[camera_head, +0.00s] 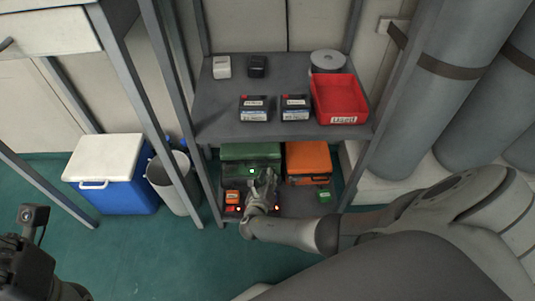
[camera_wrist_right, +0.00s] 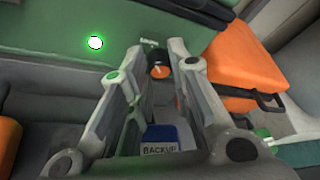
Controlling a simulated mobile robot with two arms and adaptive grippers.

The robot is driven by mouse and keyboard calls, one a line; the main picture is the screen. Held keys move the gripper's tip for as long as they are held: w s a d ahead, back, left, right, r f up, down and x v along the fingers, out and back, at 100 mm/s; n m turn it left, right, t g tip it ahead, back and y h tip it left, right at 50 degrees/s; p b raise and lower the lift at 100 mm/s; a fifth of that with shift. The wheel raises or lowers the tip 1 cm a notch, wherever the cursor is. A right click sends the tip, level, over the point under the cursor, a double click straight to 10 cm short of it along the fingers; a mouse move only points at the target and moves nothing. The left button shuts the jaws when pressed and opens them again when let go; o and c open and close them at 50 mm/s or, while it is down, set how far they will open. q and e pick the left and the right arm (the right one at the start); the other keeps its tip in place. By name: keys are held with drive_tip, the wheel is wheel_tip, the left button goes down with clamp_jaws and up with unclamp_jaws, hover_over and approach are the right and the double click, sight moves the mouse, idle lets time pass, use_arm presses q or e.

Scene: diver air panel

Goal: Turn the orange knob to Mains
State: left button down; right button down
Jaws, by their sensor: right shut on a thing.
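The orange knob (camera_wrist_right: 160,71) shows in the right wrist view between the two fingers of my right gripper (camera_wrist_right: 155,50), which is shut on it. A blue label reading BACKUP (camera_wrist_right: 160,141) lies below the knob. A small label above the knob is too small to read. In the head view my right gripper (camera_head: 264,183) reaches onto the lower shelf, in front of the green case, and hides the knob. My left wrist shows dark at the lower left of the head view; its fingers cannot be made out.
A green light (camera_wrist_right: 95,42) glows beside the gripper. An orange case (camera_head: 309,160) stands right of the green case (camera_head: 240,153). The upper shelf (camera_head: 215,105) holds dark boxes and a red bin (camera_head: 338,94). Metal posts flank the shelves. A blue cooler (camera_head: 125,195) stands left.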

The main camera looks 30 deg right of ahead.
idle(0.4)
drive_tip(key=c, duration=1.3)
unclamp_jaws()
drive_tip(key=shift+a, duration=0.1)
drive_tip(key=v, duration=1.2)
